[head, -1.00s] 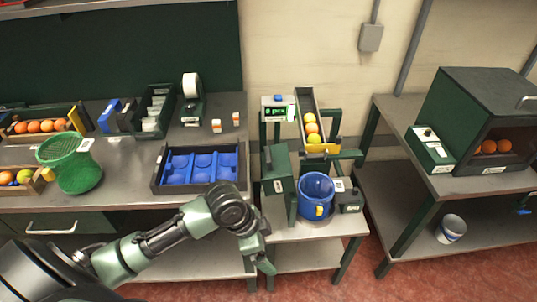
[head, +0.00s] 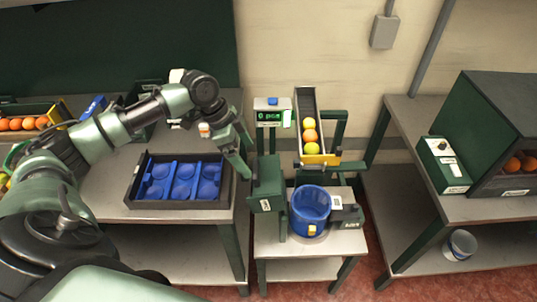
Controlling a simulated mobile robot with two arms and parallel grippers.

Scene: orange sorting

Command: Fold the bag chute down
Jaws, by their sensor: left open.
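A dark, narrow chute (head: 300,108) slopes toward me above the small stand, with a yellow piece (head: 321,160) across its lower end. It holds 3 round fruits (head: 310,136), orange and yellow. A blue bucket-like container (head: 310,208) stands below its lower end. A dark green box-like part (head: 267,183) stands upright left of the container; I cannot tell whether this or the trough is the bag chute. My left gripper (head: 241,164) is open and empty, pointing down just left of the green part, apart from the chute. My right gripper is out of view.
A counter display (head: 271,116) stands left of the chute. A tray with blue cups (head: 180,202) lies on the left bench. A dark green cabinet (head: 500,120) stands on the right table, with a white bucket (head: 460,244) on its lower shelf.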

